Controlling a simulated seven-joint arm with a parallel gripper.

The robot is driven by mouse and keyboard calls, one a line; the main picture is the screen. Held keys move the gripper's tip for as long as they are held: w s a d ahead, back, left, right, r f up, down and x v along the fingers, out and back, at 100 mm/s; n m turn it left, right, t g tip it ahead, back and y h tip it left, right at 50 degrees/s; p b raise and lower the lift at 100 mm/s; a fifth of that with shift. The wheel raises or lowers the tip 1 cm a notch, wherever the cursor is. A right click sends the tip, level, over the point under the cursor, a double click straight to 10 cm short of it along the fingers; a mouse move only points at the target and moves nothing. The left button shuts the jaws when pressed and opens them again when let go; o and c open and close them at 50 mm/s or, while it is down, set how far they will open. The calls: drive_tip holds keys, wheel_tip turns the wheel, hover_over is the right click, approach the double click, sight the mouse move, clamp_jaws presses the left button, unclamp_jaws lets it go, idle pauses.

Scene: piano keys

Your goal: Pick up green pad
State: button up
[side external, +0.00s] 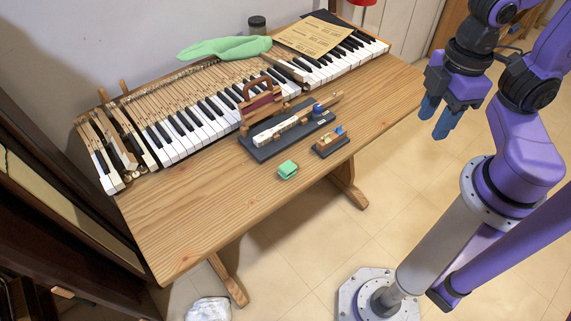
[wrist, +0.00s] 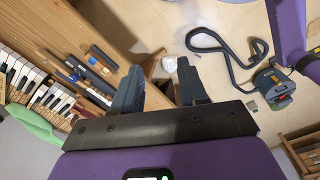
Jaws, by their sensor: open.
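The green pad (side external: 288,170) is a small mint-green block lying on the bare wooden table near its front edge, in the side external view. It stands apart from the dark tray and the small wooden block. I cannot make it out in the wrist view. My gripper (side external: 438,120) has blue fingers and hangs to the right of the table, well away from the pad and above table height. In the wrist view its two fingers (wrist: 160,88) are spread apart with nothing between them.
A dark tray (side external: 262,154) holds a key piece and wooden parts behind the pad. A small wooden block with coloured pieces (side external: 331,142) sits right of the pad. The piano keyboard (side external: 200,125) and a green cloth (side external: 225,47) lie behind. The table's front left (side external: 190,225) is clear.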

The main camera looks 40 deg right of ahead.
idle(0.4)
drive_tip(key=o, duration=0.4)
drive_tip(key=shift+o, duration=0.2)
drive_tip(key=n, duration=0.6)
hover_over(288, 166)
drive_tip(key=f, duration=1.9)
drive_tip(key=shift+w+a+f, duration=0.1)
drive_tip(key=shift+a+f, duration=0.15)
drive_tip(key=shift+f, duration=0.1)
drive_tip(key=shift+d+f, duration=0.2)
drive_tip(key=shift+f, duration=2.45)
